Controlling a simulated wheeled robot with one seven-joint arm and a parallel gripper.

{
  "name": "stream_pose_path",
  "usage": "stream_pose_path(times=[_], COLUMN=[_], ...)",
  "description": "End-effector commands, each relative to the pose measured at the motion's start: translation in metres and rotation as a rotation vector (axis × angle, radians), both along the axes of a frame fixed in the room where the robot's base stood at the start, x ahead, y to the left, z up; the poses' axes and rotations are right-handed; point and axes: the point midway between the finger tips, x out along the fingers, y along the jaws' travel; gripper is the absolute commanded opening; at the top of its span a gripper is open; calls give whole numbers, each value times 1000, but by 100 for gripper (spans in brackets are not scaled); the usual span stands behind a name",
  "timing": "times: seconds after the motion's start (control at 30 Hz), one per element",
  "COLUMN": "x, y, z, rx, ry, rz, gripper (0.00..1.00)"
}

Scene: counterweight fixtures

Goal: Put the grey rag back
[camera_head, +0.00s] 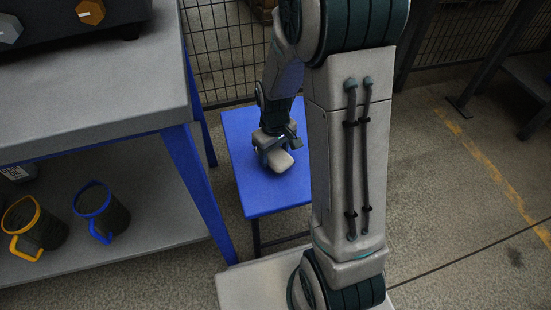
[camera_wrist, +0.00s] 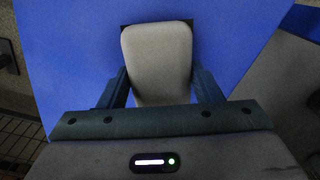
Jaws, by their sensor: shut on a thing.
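The grey rag (camera_wrist: 157,62) is a pale grey, rounded block between the two fingers of my gripper (camera_wrist: 160,85) in the wrist view. My gripper is shut on it from both sides. In the head view my gripper (camera_head: 276,147) points down over a blue-topped stand (camera_head: 243,186), with the grey rag (camera_head: 279,161) at its tip. The rag is at or just above the blue top; I cannot tell if it touches. A dark patch (camera_wrist: 194,34) shows around the rag's far end on the blue surface.
A grey workbench (camera_head: 90,90) with blue legs stands to the left. Its lower shelf (camera_head: 150,190) holds a yellow-rimmed mug (camera_head: 38,228) and a blue-rimmed mug (camera_head: 105,212). A wire mesh fence (camera_head: 222,45) rises behind the stand. Open floor (camera_head: 450,200) lies to the right.

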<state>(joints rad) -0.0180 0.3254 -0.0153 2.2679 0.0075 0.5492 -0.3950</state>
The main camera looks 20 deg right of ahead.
Motion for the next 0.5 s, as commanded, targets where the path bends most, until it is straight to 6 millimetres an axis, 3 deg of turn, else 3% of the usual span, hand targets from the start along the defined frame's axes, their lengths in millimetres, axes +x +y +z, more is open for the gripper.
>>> stream_pose_path(times=[0.03,0.1,0.5], x=[-1,0,0], y=[0,0,0], z=[-13,-19,-23], rx=[0,0,0], ry=[2,1,1], rz=[0,-1,0], gripper=[37,37,37])
